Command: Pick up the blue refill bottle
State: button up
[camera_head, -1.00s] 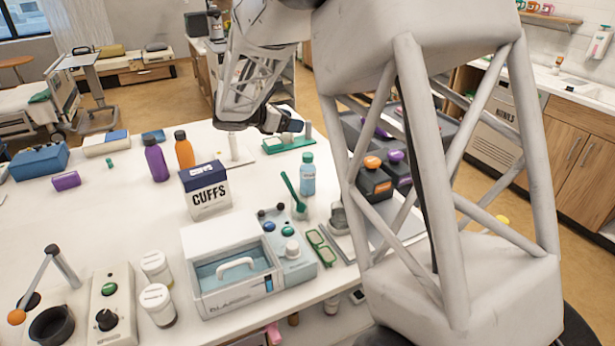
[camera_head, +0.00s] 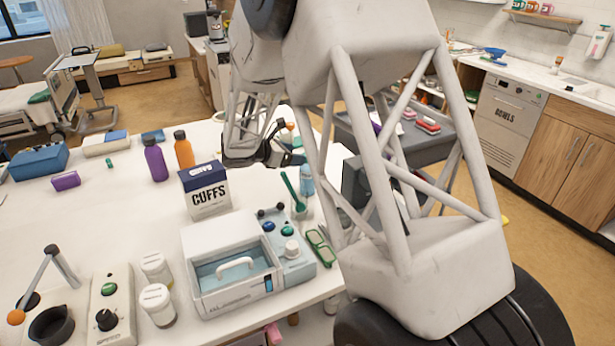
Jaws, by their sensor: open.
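The blue refill bottle (camera_head: 307,181) stands upright on the white table, right of the CUFFS box. My arm's lattice link covers part of its right side and its top is partly hidden. My gripper (camera_head: 288,156) is behind and slightly left of the bottle in the picture, near the level of its top. It is open, with nothing seen between its fingers. I cannot tell whether it touches the bottle.
A green brush (camera_head: 293,190) stands just left of the bottle. The CUFFS box (camera_head: 206,190), an orange bottle (camera_head: 184,151) and a purple bottle (camera_head: 155,160) are further left.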

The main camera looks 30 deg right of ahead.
aim_at(307, 174)
jog(key=shift+x, duration=1.1)
jog(key=shift+x, duration=2.55)
jog(key=shift+s, duration=0.2)
grip_shut()
